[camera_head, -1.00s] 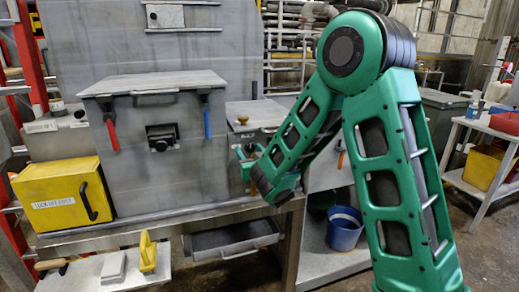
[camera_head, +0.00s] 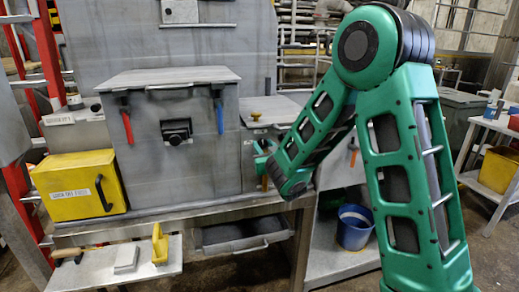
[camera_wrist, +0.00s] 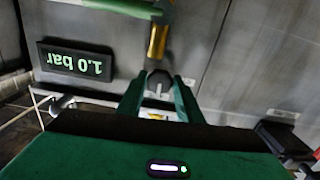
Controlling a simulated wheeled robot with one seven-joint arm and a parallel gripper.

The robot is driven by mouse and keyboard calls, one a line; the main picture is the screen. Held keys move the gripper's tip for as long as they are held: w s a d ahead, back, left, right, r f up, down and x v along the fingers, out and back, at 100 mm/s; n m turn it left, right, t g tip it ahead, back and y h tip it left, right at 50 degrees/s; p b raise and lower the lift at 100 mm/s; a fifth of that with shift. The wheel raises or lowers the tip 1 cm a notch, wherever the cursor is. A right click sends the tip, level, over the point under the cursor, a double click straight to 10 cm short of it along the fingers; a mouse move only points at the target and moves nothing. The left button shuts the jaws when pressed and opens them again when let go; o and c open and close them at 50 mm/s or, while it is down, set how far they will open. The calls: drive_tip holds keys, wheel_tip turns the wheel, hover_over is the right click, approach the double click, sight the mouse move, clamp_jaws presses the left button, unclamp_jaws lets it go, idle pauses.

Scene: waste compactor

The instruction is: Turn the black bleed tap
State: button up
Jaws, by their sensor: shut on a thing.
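The black bleed tap (camera_wrist: 158,82) is a small dark knob with a pale mark, at the lower end of a brass pipe (camera_wrist: 157,42) in the wrist view. My gripper (camera_wrist: 159,88) has its two green fingers on either side of the tap and is shut on it. In the head view my gripper (camera_head: 262,160) is at the front of the small grey box right of the compactor, and the tap is hidden there. A display (camera_wrist: 76,62) beside the tap reads 1.0 bar, upside down in the wrist view.
The grey compactor (camera_head: 170,165) has a red handle (camera_head: 127,127), a blue handle (camera_head: 219,117) and a black front knob (camera_head: 177,131). A yellow lockout box (camera_head: 75,187) stands left. An open drawer (camera_head: 235,238) and a blue bucket (camera_head: 354,227) are below.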

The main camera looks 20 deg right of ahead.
drive_tip(key=n, duration=0.3)
drive_tip(key=shift+n, duration=0.3)
drive_tip(key=n, duration=0.4)
drive_tip(key=shift+n, duration=0.3)
drive_tip(key=n, duration=0.4)
drive_tip(key=shift+d+f+n, duration=0.1)
drive_tip(key=shift+n, duration=1.7)
drive_tip(key=shift+s, duration=0.1)
drive_tip(key=o, duration=1)
drive_tip(key=shift+o, duration=0.2)
